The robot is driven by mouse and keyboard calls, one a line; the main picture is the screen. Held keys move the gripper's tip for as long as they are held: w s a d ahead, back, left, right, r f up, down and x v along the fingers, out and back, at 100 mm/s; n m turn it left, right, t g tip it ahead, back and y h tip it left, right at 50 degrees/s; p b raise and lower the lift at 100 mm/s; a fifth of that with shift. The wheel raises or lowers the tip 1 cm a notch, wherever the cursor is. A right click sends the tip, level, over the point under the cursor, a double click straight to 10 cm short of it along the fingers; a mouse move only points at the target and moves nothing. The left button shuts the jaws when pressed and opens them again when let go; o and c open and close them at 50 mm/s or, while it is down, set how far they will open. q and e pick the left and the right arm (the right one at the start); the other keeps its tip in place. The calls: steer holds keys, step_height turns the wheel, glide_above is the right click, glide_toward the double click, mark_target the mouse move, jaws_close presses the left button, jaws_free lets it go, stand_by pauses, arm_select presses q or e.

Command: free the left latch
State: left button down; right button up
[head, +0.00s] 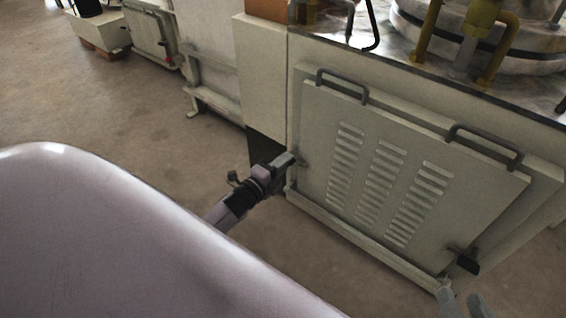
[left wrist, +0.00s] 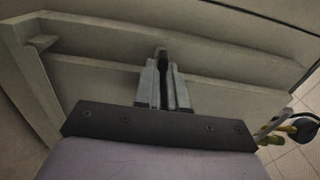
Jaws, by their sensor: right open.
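A pale grey louvred panel (head: 330,175) with two dark bar handles along its top is set in the front of a cabinet. My left gripper (head: 288,160) is at the panel's left edge and covers most of the left latch there. In the left wrist view my left gripper's fingers (left wrist: 166,85) are close together, with the dark left latch (left wrist: 162,54) between them. The right latch (head: 465,262) has a dark handle and sits at the panel's lower right corner. My right gripper (head: 462,304) is open and empty below it, partly cut off by the frame.
Above the panel is a worktop (head: 400,75) with yellow-legged equipment. Other pale machines (head: 150,35) stand at the back left. The brown floor (head: 110,115) between is clear. A ledge (head: 360,240) runs under the panel.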

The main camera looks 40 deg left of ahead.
arm_select(q)
steer(key=shift+n, duration=0.4)
steer(key=shift+a+r+n+p, duration=0.1)
steer(key=shift+n+p, duration=0.4)
steer(key=shift+n, duration=3.8)
steer(key=shift+a+r+n+p, duration=0.1)
steer(key=shift+n+p, duration=0.4)
steer(key=shift+n, duration=3.8)
arm_select(e)
steer(key=shift+w+a+m+g, duration=0.15)
steer(key=shift+a+m+g, duration=0.2)
steer(key=shift+a, duration=0.3)
arm_select(q)
steer(key=c, duration=1.2)
jaws_free()
